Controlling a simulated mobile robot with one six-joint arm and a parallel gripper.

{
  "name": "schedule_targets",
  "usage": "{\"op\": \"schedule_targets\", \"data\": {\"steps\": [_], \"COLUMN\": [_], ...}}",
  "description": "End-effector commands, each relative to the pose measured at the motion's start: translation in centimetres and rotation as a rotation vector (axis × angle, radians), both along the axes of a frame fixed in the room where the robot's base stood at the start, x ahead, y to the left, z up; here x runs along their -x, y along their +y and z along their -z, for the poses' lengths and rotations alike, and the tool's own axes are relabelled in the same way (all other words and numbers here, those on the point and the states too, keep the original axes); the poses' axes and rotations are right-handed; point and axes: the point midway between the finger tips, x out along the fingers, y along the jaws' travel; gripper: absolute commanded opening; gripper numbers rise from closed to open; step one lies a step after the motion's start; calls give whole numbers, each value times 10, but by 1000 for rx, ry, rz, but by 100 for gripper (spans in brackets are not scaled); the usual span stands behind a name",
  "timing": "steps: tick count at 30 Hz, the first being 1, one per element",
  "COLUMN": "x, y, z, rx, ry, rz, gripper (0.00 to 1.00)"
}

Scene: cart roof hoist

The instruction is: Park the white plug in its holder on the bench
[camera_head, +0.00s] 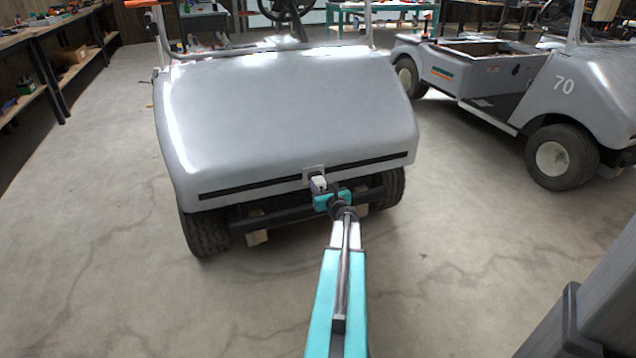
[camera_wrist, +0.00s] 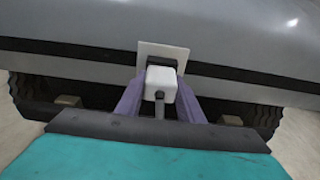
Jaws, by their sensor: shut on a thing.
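The white plug (camera_wrist: 161,84) is between the two fingers of my gripper (camera_wrist: 160,98) in the wrist view. The gripper is shut on it. The plug's far end meets a dark socket on a pale square plate (camera_wrist: 176,52) on the cart's front; I cannot tell how deep it sits. In the head view the plug (camera_head: 319,182) and my gripper (camera_head: 325,190) are at the lower front of the grey cart (camera_head: 290,110), just at the black stripe. A short stub, perhaps the cable end, shows on the plug's near side. I cannot make out the plug's holder.
A workbench (camera_head: 30,40) with tools runs along the left wall. Another bench (camera_head: 380,8) stands at the back. A second grey cart (camera_head: 500,75) marked 70 is at the right. The floor left of the first cart and between the carts is clear.

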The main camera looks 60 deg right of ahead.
Motion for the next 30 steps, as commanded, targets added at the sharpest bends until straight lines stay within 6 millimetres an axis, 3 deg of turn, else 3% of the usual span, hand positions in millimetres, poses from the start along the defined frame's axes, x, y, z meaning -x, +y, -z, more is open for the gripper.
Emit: {"op": "schedule_targets", "data": {"steps": [30], "x": [15], "y": [9], "z": [0], "rx": [0], "ry": [0], "rz": [1], "gripper": [0]}}
